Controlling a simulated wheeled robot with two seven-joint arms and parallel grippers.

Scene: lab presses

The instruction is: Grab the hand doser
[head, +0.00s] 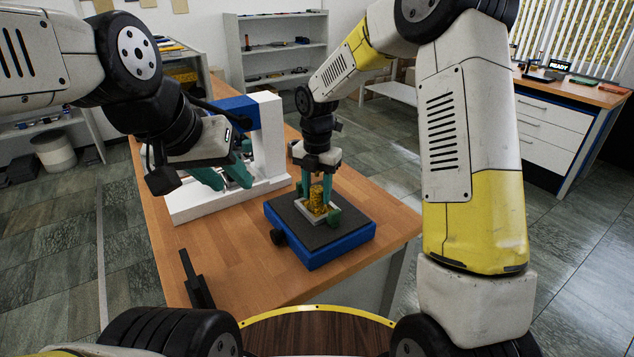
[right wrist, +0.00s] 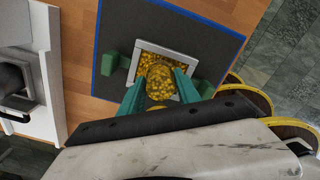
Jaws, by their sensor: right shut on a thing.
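An amber, grainy, rounded piece (head: 317,195), which I take to be the hand doser, is between the teal fingers of my right gripper (head: 318,185). The gripper points down and is shut on it. In the right wrist view the piece (right wrist: 160,82) is over a pale square frame (right wrist: 187,61) holding yellow granules. I cannot tell whether it touches them. Green blocks (right wrist: 136,61) flank the frame. The frame (head: 304,214) sits on a dark-topped blue platform (head: 318,254). My left gripper (head: 226,174) is open, its teal fingers apart in front of a white press.
The white press with a blue top (head: 267,112) stands at the back of the wooden table (head: 240,265). A black upright piece (head: 195,282) is near the table's left edge. The front middle of the table is clear. Shelves (head: 275,45) and a drawer bench (head: 568,125) stand farther off.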

